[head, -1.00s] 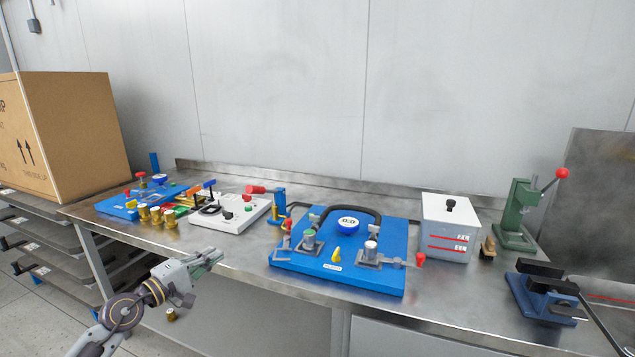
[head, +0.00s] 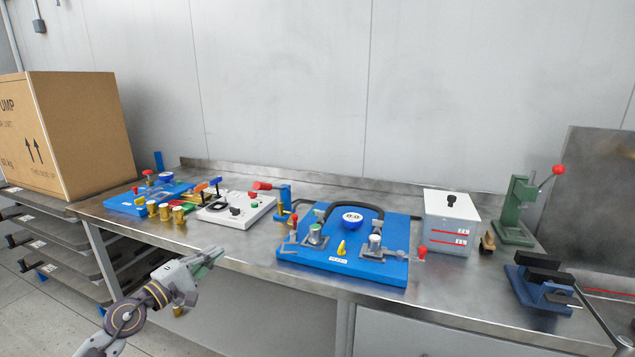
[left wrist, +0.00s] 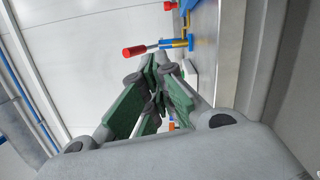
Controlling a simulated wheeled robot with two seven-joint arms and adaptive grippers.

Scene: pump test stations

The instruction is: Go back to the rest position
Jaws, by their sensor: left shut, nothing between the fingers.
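My left gripper (head: 212,256) shows in the head view in front of the bench's front edge, left of the blue pump board (head: 340,262). It is shut and empty. In the left wrist view its green-padded fingers (left wrist: 152,90) meet, with a red-handled blue stand (left wrist: 135,50) beyond them. My right gripper is not in view.
The steel bench (head: 250,258) carries a smaller blue board (head: 125,205), a white control box (head: 262,205), a white tank (head: 452,212), a green press (head: 515,210) and a blue vise (head: 540,295). A cardboard box (head: 75,135) stands at left. Brass cylinders (head: 152,208) stand near the front edge.

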